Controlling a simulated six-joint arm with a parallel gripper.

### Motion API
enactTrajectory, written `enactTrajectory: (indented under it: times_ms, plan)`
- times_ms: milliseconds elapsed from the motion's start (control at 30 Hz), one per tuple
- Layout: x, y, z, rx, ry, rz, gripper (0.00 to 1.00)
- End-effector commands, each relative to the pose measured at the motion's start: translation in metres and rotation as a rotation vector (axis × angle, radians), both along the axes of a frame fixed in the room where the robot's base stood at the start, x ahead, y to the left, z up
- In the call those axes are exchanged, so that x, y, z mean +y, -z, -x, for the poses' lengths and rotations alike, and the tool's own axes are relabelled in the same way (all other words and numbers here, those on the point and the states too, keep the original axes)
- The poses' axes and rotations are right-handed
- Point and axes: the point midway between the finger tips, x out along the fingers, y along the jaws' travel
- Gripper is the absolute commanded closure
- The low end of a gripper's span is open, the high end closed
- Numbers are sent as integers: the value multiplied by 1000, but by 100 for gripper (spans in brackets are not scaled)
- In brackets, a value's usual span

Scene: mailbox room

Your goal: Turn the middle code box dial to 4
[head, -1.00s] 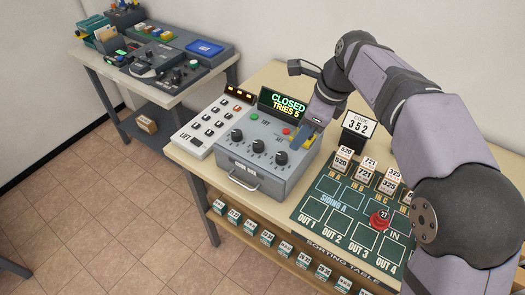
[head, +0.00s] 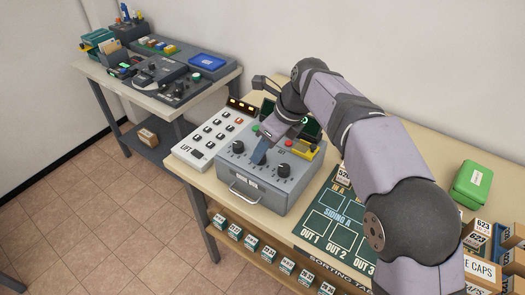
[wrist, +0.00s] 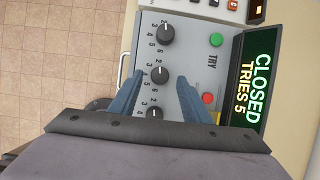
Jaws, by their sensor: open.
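The grey code box (head: 262,192) stands on the wooden table with a front handle and a row of black dials. In the wrist view the middle dial (wrist: 159,75) sits between the two blue fingers of my open gripper (wrist: 158,90); I cannot tell whether they touch it. The dial's exact setting is too small to read surely. In the head view my gripper (head: 261,153) hides the middle dial, between the left dial (head: 237,147) and the right dial (head: 284,169). The screen (wrist: 258,85) reads CLOSED, TRIES 5.
A green button (wrist: 216,39) and a red button (wrist: 208,98) lie beside the dials. The lift panel (head: 212,138) adjoins the box on the left. The sorting mat (head: 330,215) lies to the right, partly behind my arm. A green box (head: 472,185) and cartons stand far right.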

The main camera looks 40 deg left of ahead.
Motion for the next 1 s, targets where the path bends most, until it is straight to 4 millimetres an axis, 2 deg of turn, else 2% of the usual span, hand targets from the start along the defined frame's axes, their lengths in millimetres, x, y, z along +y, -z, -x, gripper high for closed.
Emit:
enactTrajectory:
  times_ms: [233,567,733,1000]
  plan:
    - [8,20,0,1,-1,1,56]
    - [9,23,0,0,-1,1,56]
    - [9,23,0,0,-1,1,95]
    - [9,21,0,1,-11,1,97]
